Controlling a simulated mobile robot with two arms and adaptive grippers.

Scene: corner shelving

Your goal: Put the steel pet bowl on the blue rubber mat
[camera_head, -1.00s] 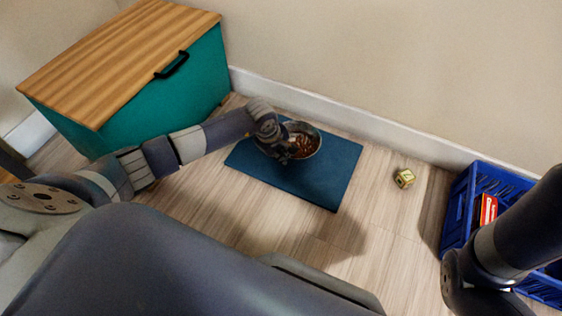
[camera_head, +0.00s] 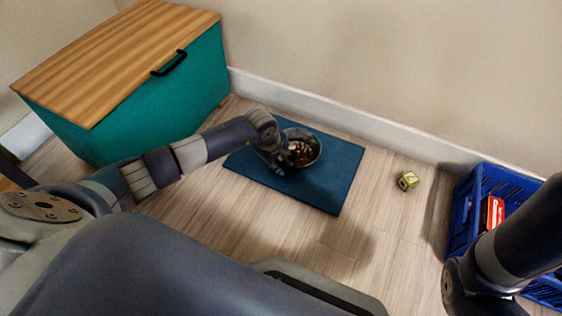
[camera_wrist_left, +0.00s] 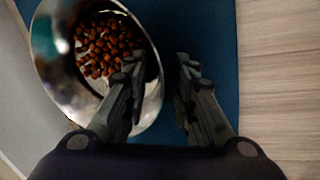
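The steel pet bowl (camera_head: 313,137), holding brown kibble, is over the blue rubber mat (camera_head: 325,190); I cannot tell whether it rests fully on it. My left gripper (camera_head: 275,165) is at the bowl's left side in the head view. In the left wrist view the bowl (camera_wrist_left: 52,75) fills the left, with the mat (camera_wrist_left: 215,35) to its right. The left gripper's fingers (camera_wrist_left: 160,70) are apart, one over the bowl's inside and one outside, with the rim between them. My right arm shows at lower right; its gripper is out of view.
A teal chest (camera_head: 165,110) with a wooden lid stands at upper left. A blue crate (camera_head: 462,215) with a red box (camera_head: 493,212) is at far right. The wall runs behind the mat.

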